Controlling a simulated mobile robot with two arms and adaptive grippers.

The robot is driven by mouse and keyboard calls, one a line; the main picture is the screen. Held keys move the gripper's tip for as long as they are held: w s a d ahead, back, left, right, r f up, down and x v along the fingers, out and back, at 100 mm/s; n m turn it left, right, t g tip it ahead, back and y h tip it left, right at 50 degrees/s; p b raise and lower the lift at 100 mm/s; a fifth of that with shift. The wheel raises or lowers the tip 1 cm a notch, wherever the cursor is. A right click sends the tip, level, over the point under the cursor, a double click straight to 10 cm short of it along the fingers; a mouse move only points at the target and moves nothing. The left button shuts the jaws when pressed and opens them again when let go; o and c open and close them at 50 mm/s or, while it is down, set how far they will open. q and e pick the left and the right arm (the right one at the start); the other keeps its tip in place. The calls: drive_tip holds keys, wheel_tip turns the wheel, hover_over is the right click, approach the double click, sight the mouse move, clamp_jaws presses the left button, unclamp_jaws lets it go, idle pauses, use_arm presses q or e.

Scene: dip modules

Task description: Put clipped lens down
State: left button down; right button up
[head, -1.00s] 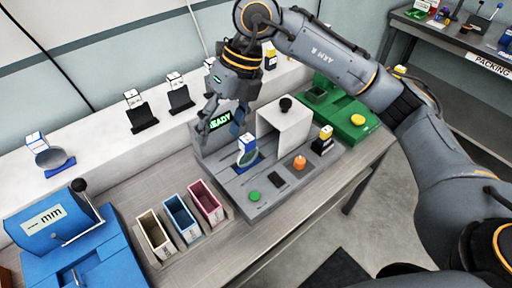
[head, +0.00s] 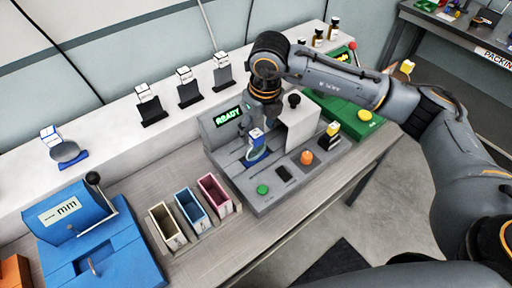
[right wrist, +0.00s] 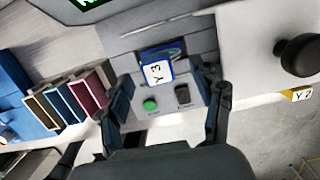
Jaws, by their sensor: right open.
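The lens with its blue-and-white clip (head: 257,137) stands upright in the slot of a grey machine (head: 262,205). In the right wrist view the clip (right wrist: 157,70) shows a "Y 3" label. My right gripper (head: 264,112) points down just above and behind the clip in the head view. In the right wrist view its open fingers (right wrist: 167,80) are on either side of the clip, with gaps visible. Part of the lens is hidden by the clip in the wrist view. My left gripper is out of view.
The machine has a "READY" display (head: 228,115), a green button (head: 262,189), an orange knob (head: 306,158) and a white cover (head: 298,128). Three coloured bins (head: 214,194) stand left. A blue device (head: 85,240) and a shelf with clipped lenses (head: 150,105) are further left and behind.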

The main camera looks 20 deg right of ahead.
sight(257, 134)
drive_tip(key=shift+w+a+f+p, duration=0.1)
drive_tip(key=shift+f+p, duration=0.15)
drive_tip(key=shift+f, duration=0.7)
drive_tip(key=shift+w+a+f+p, duration=0.1)
drive_tip(key=shift+f+p, duration=0.15)
drive_tip(key=shift+f, duration=0.65)
drive_tip(key=shift+s, duration=0.15)
clamp_jaws()
